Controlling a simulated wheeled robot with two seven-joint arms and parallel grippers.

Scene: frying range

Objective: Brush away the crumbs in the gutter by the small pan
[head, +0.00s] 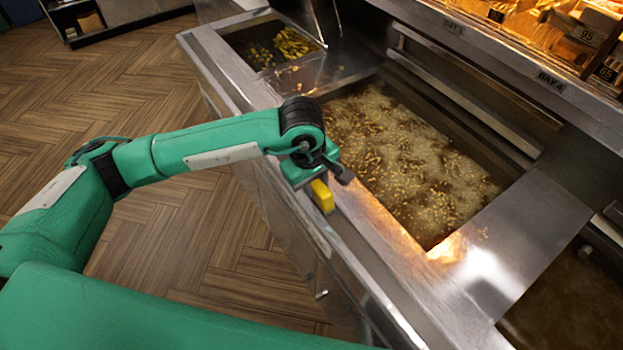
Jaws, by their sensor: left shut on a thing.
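My left gripper (322,178) hangs over the front steel ledge of the fryer, beside the large pan. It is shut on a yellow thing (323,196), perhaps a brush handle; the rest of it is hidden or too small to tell. The small pan (240,38) is at the upper left, with yellow-green pieces in it. A steel gutter strip (345,66) runs between the small pan and the large pan, away from my gripper. My right gripper is out of view.
The large pan (410,160) holds bubbling oil with many golden bits. A right-hand steel strip (520,225) bears a few small specks. Another oil pan (570,310) is at the lower right. A lit food display (560,30) stands behind. Wooden floor lies left.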

